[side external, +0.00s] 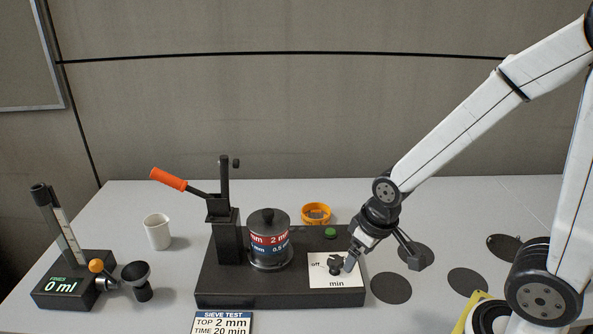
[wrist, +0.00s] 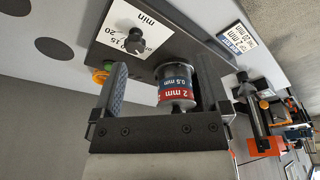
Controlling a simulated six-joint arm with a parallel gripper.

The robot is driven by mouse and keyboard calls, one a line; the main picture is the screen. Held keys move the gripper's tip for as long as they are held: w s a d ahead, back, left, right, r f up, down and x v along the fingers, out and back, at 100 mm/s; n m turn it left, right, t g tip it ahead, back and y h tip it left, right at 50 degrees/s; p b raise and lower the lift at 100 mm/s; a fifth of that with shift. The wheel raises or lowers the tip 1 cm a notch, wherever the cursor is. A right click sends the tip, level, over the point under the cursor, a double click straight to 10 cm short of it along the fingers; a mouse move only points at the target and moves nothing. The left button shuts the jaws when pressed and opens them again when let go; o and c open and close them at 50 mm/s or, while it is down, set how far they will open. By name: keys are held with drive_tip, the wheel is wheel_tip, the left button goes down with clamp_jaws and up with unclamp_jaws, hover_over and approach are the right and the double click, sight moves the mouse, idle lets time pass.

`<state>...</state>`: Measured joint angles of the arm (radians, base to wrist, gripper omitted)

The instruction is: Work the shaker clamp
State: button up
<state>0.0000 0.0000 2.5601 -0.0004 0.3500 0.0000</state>
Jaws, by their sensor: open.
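The shaker clamp (side external: 224,205) stands on the left part of the black shaker base (side external: 225,292). Its orange handle (side external: 168,179) points up and left, and its arm stands upright, clear of the sieve stack. The sieve stack (side external: 269,240), with red "2 mm" and blue "0.5 mm" bands and a dark lid, sits right of the clamp post. My gripper (side external: 352,260) is open and empty beside the timer knob (side external: 335,264), well right of the clamp. In the wrist view the clamp (wrist: 247,92) is right of my open fingers (wrist: 160,70), and the stack (wrist: 175,88) appears between them.
A green button (side external: 330,232) and an orange ring (side external: 316,213) are behind the timer plate. A sign (side external: 222,323) reads top 2 mm, time 20 min. A white cup (side external: 157,231), a black funnel-shaped object (side external: 138,280) and a "0 ml" device (side external: 68,284) stand left. Dark discs (side external: 391,288) lie right.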

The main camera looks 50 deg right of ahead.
drive_tip(key=shift+w+r, duration=0.1)
drive_tip(key=shift+w, duration=0.15)
drive_tip(key=c, duration=0.7)
drive_tip(key=shift+w+a+r+n, duration=0.1)
drive_tip(key=shift+w+a+n, duration=0.05)
drive_tip(key=shift+w+n, duration=0.35)
drive_tip(key=shift+w+a+r+n, duration=0.15)
drive_tip(key=shift+w+n, duration=0.15)
drive_tip(key=shift+w, duration=0.3)
clamp_jaws()
drive_tip(key=w+a+r+n+t+h, duration=0.1)
drive_tip(key=w+a+n, duration=0.4)
drive_tip(key=w, duration=0.5)
drive_tip(key=w+a+r+n+t+h, duration=0.15)
drive_tip(key=w+a+n, duration=0.25)
drive_tip(key=w+n, duration=0.5)
drive_tip(key=w+a+r+n+t+h, duration=0.1)
drive_tip(key=w+a+r+n+t, duration=0.1)
drive_tip(key=w+a+n, duration=0.2)
drive_tip(key=w+a+r+n+t+h, duration=0.1)
drive_tip(key=w+a+r+n+t, duration=0.1)
drive_tip(key=w+a, duration=0.7)
drive_tip(key=a+n+t, duration=0.1)
drive_tip(key=a+n, duration=0.1)
drive_tip(key=shift+w+r+n, duration=0.3)
